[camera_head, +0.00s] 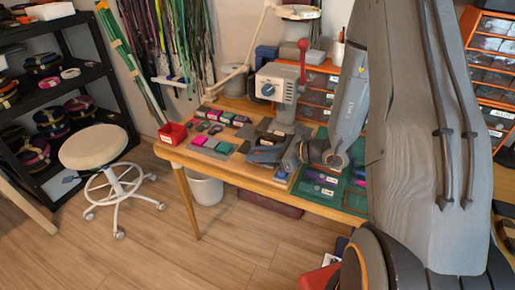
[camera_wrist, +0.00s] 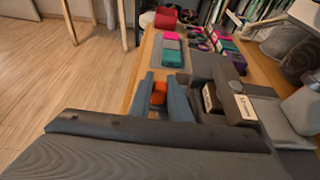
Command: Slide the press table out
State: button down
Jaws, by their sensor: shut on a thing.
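The grey press (camera_head: 277,88) with a dark dial and a red-knobbed lever stands at the back of the wooden workbench. The dark press table (camera_head: 270,132) lies low in front of it, partly hidden by my gripper (camera_head: 264,154). In the wrist view, the blue-grey fingers of my gripper (camera_wrist: 161,90) stand on both sides of a small orange piece (camera_wrist: 160,97), which looks like the press table's handle. The jaws are shut on it. Dark blocks with white labels (camera_wrist: 212,98) sit just right of the fingers. How far out the table is, I cannot tell.
Pink, grey and teal pieces (camera_head: 210,143) lie on the workbench (camera_head: 232,172) left of my gripper. A red bin (camera_head: 172,133) is at the left corner. A green mat (camera_head: 325,183) is at right. A stool (camera_head: 94,148) stands on open floor.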

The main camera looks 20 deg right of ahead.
jog(key=shift+s+a, duration=1)
jog(key=shift+s, duration=0.15)
jog(key=c, duration=1.6)
grip_release()
jog(key=shift+c, duration=0.2)
jog(key=shift+d, duration=0.1)
jog(key=shift+d, duration=0.15)
jog(key=shift+s+d+r, duration=0.15)
jog(key=shift+s+d, duration=0.05)
jog(key=shift+d, duration=0.05)
jog(key=shift+b+v, duration=0.5)
jog(key=shift+v, duration=3)
jog(key=shift+s+a, duration=0.1)
jog(key=shift+s, duration=0.05)
